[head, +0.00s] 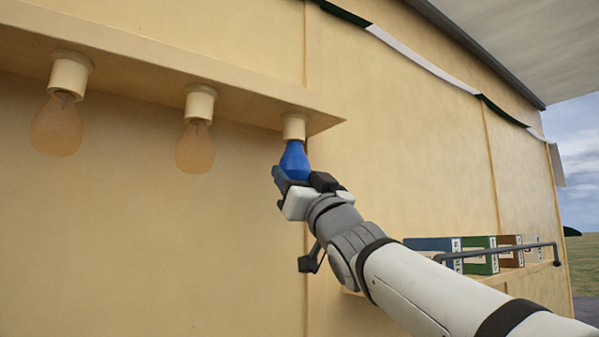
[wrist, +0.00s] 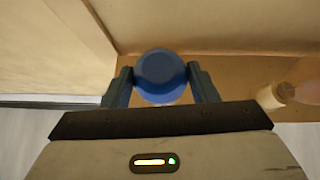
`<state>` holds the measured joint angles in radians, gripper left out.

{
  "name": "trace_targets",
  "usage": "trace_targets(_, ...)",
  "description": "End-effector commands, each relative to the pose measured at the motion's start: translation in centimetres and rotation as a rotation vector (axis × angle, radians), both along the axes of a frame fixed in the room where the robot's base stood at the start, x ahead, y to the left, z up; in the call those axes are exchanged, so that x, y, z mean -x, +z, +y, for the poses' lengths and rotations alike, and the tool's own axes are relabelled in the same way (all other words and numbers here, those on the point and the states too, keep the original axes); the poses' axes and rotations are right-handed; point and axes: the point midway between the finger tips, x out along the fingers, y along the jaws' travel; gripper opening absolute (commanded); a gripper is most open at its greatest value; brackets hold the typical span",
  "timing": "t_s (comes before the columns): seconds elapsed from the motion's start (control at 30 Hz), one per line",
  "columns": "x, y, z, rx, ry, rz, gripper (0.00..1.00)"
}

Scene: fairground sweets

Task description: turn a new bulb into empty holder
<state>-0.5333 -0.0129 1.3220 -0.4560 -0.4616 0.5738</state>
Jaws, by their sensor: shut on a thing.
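A blue bulb (head: 295,161) stands upright under the rightmost holder (head: 294,126) on the underside of the ledge. Its top meets the holder's lower rim in the head view; how far it is screwed in I cannot tell. My gripper (head: 292,180) is shut on the bulb's lower part from below. In the wrist view the rounded end of the blue bulb (wrist: 160,72) sits between the two fingers of my gripper (wrist: 162,88), and it hides the holder behind it.
Two amber bulbs hang in the middle holder (head: 200,103) and the left holder (head: 70,74). The ledge (head: 150,70) runs above them along the yellow wall. At lower right a railed shelf (head: 535,268) carries several coloured boxes (head: 480,252).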

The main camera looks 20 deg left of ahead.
Motion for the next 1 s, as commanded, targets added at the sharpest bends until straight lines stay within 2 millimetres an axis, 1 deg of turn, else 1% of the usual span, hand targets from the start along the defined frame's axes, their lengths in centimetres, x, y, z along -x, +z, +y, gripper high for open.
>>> trace_targets(0.03,-0.01,0.28,-0.06,0.002,0.007,0.0,0.41)
trace_targets(1.0,-0.31,0.2,-0.19,0.003,0.23,0.002,0.41)
